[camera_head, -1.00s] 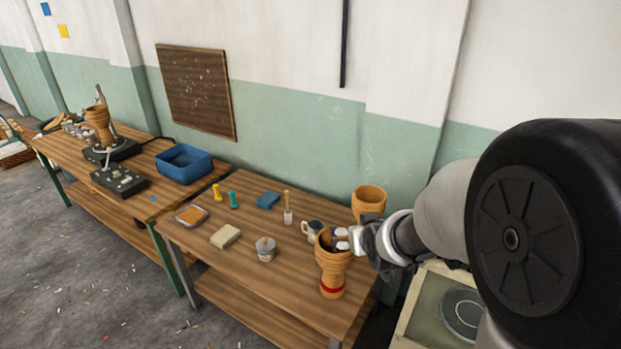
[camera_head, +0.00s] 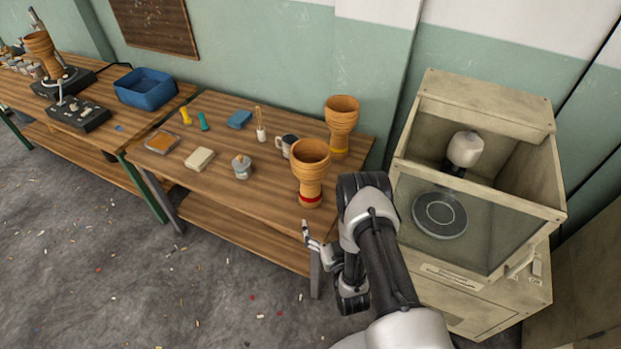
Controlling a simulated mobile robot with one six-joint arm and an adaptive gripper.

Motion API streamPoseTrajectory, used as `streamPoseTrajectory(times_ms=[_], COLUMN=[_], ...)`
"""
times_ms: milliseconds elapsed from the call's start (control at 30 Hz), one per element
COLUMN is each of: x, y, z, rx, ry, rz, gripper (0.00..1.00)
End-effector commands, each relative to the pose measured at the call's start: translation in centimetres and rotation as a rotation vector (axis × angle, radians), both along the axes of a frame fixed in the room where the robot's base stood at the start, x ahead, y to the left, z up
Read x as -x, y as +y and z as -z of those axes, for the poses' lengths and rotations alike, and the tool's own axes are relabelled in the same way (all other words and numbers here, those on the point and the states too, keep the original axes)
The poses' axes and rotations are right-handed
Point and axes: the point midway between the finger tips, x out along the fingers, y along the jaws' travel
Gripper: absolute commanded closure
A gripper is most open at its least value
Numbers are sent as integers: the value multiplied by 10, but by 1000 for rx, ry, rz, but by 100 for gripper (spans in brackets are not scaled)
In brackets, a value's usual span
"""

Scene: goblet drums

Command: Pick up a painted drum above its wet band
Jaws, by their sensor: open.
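A goblet drum with a red band (camera_head: 310,160) stands upright near the front right corner of the wooden table (camera_head: 270,195). Its red band is low, close to its foot, and the bare wooden bowl is above it. A second goblet drum with a yellow band (camera_head: 341,115) stands upright behind it, its band also near the foot. My gripper (camera_head: 309,238) is open and empty, past the table's front edge, below and in front of the red-banded drum and apart from it. My wrist hides part of the table's right end.
A beige booth (camera_head: 540,205) with a turntable stands right of the table. A mug (camera_head: 287,146), a small pot (camera_head: 242,168), a brush (camera_head: 261,130) and a sponge (camera_head: 199,159) lie left of the drums. A blue bin (camera_head: 146,90) is on the far table.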

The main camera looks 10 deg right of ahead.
Motion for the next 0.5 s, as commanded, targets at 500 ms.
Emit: streamPoseTrajectory(times_ms=[500], x=[-83], y=[6], z=[5], rx=[-4], ry=[-19], rz=[2], gripper=[5])
